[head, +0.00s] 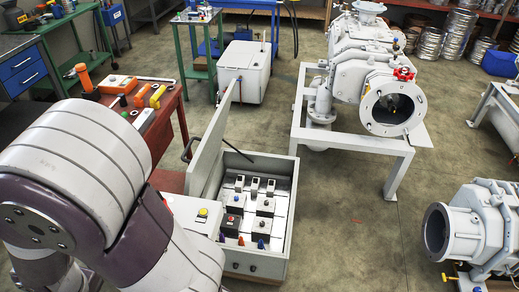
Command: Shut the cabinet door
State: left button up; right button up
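The grey cabinet (258,264) stands on the floor at the lower middle of the head view. Its door (209,148) is open and stands up along the cabinet's left side, with a dark handle (187,150) on its outer face. Switches and small boxes (236,200) show inside. A thin dark stay (240,153) shows at the back of the opening. My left arm fills the lower left and hides part of the door and cabinet's left side. Neither gripper can be seen in this view.
A red table (166,131) with orange tools stands left of the door. A white chest (244,73) is behind. A large grey pump on a white frame (352,142) stands to the right, and another pump (470,228) at lower right. Floor between cabinet and pumps is clear.

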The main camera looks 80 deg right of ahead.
aim_at(199, 170)
jog(key=i+l+z, duration=0.1)
jog(key=z, duration=0.4)
jog(key=i+z, duration=0.3)
jog(key=z, duration=0.2)
jog(key=i+z, duration=0.2)
jog(key=z, duration=0.3)
jog(key=i+j+z, duration=0.15)
jog(key=z, duration=0.35)
jog(key=i+j+z, duration=0.2)
jog(key=z, duration=0.3)
jog(key=i+j+z, duration=0.15)
jog(key=j+z, duration=0.15)
jog(key=z, duration=0.2)
